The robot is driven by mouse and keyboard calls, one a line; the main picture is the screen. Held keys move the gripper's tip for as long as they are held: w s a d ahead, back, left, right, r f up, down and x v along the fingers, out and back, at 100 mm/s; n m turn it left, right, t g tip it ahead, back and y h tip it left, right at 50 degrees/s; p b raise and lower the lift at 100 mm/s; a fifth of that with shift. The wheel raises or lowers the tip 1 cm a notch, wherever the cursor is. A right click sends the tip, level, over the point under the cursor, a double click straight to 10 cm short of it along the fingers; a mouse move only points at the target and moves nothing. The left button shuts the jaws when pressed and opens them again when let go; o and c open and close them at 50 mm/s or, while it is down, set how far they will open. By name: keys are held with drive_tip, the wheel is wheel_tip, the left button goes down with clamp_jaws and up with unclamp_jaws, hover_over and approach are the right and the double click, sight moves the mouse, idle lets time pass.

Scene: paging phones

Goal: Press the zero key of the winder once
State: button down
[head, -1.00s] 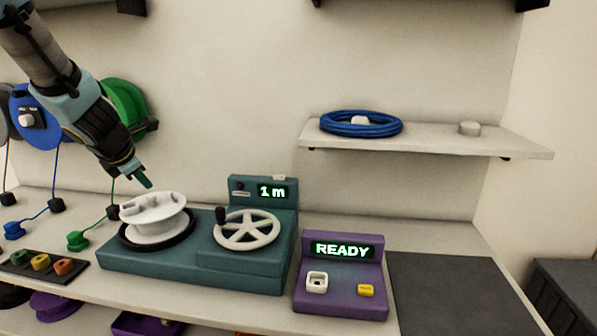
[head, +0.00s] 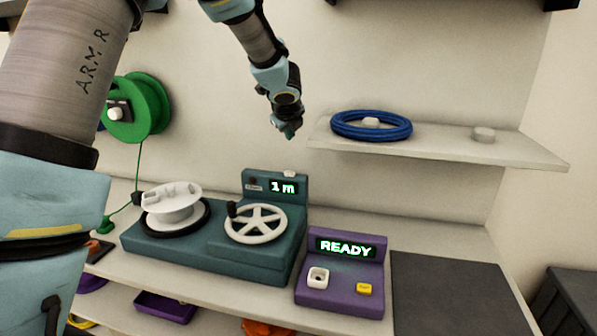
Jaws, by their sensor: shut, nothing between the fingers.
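The teal winder (head: 170,248) stands on the worktop with a white spool (head: 172,205) at its left and a white spoked handwheel (head: 255,223) at its right. Its raised back panel has a green display (head: 283,187) reading "1 m". A small pale key (head: 289,173) sits on top of that panel, and a small dark labelled part (head: 254,186) is left of the display. I cannot read a zero mark on either. My gripper (head: 288,133) is shut and empty, pointing down in the air above the winder's panel, apart from it.
A purple unit (head: 342,295) reading "READY" stands right of the winder, with a white socket and a yellow button. A shelf (head: 450,150) holding a blue coil (head: 371,125) is right of my gripper. A green reel (head: 137,108) hangs at left. A dark mat (head: 450,295) lies bare.

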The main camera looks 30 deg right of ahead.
drive_tip(key=shift+f, duration=0.15)
drive_tip(key=b, duration=0.8)
hover_over(290, 177)
wheel_tip(290, 177, down, 8)
drive_tip(key=shift+f, duration=0.25)
drive_tip(key=shift+f+b, duration=0.1)
drive_tip(key=shift+b, duration=0.2)
idle(1.4)
drive_tip(key=shift+f+b, duration=0.3)
drive_tip(key=shift+b, duration=0.1)
drive_tip(key=shift+f+b, duration=0.5)
drive_tip(key=shift+b, duration=0.05)
idle(0.6)
drive_tip(key=shift+r, duration=0.1)
drive_tip(key=shift+r+p, duration=0.8)
